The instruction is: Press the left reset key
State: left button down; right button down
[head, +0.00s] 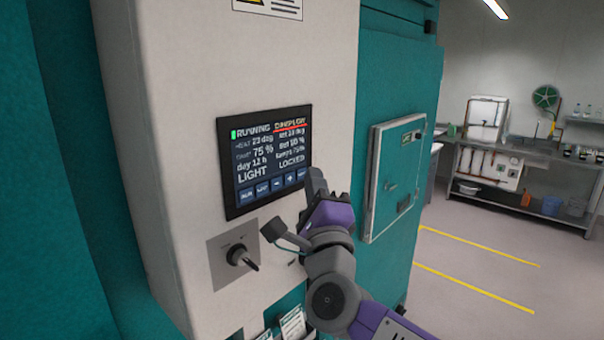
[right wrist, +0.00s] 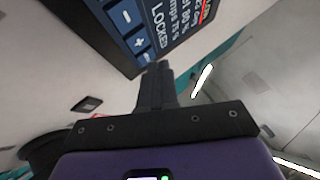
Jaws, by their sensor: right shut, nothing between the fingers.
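A dark control screen (head: 265,160) is set in the pale front panel. It reads RUNNING, LIGHT and LOCKED. A row of blue keys (head: 262,190) runs along its lower edge; I cannot read a reset label on any of them. The screen's corner, with minus and plus keys (right wrist: 132,30), shows in the right wrist view. My right gripper (head: 316,178) is shut and empty, its fingertips by the screen's lower right corner. The fingertips (right wrist: 160,68) show just below that corner in the wrist view; contact cannot be told. My left gripper is not in view.
A rotary switch (head: 240,256) on a grey plate sits below the screen. A closed teal hatch (head: 392,180) is to the right, behind my right arm. A workbench (head: 520,165) stands far back right. The floor with yellow lines is clear.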

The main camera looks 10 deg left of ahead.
jog(key=shift+w+a, duration=0.2)
jog(key=shift+a, duration=0.1)
jog(key=shift+d, duration=0.1)
dwell(0.4)
jog(key=shift+s+d+b, duration=0.45)
jog(key=shift+d+b, duration=0.1)
jog(key=s+d+b, duration=0.1)
jog(key=d, duration=0.1)
jog(key=s+d+b, duration=0.1)
jog(key=s+d, duration=0.1)
jog(key=shift+b, duration=0.3)
dwell(0.4)
